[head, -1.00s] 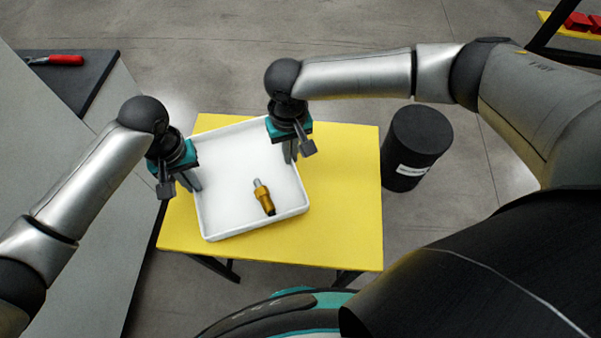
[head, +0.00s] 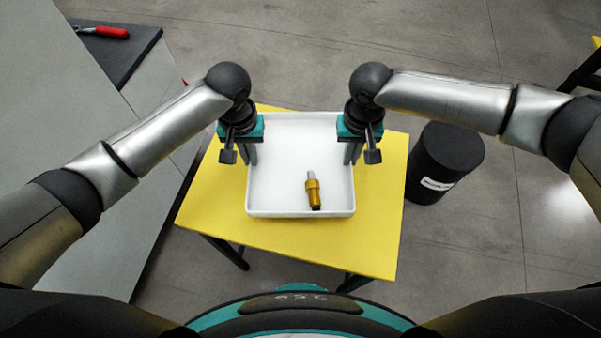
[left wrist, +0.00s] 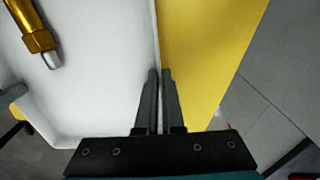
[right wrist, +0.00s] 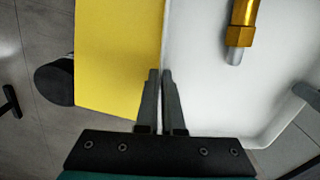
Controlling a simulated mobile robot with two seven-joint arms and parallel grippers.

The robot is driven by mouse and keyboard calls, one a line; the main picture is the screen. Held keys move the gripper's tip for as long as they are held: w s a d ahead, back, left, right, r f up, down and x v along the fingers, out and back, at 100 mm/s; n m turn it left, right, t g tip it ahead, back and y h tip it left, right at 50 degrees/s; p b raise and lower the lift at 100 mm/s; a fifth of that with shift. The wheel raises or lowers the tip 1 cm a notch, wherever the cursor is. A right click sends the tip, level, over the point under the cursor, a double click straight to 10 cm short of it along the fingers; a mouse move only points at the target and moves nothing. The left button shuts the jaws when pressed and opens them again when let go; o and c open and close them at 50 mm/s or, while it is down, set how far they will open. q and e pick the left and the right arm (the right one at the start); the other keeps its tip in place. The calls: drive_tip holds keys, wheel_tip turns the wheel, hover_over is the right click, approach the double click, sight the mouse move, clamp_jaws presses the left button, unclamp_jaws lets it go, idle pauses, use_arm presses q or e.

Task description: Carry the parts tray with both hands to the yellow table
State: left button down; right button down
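The white parts tray (head: 300,212) is over the yellow table (head: 375,215) in the head view, square to me, with the table skewed beneath it. I cannot tell whether its bottom touches the tabletop. A brass part with a silver tip (head: 314,192) lies inside. My left gripper (head: 252,157) is at the tray's left wall, and my right gripper (head: 348,157) is at its right wall. In the left wrist view the fingers (left wrist: 160,80) are closed about the wall; in the right wrist view the fingers (right wrist: 160,80) are likewise.
A black cylindrical bin (head: 440,165) stands on the floor right of the table. A grey bench (head: 75,150) is at the left, with red-handled pliers (head: 105,31) on a dark surface at its far end. Bare yellow tabletop shows on both sides of the tray.

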sight(252, 167)
use_arm(q)
drive_tip(key=shift+a+f, duration=0.15)
use_arm(e)
drive_tip(key=shift+d+f, duration=0.15)
drive_tip(key=shift+f, duration=0.05)
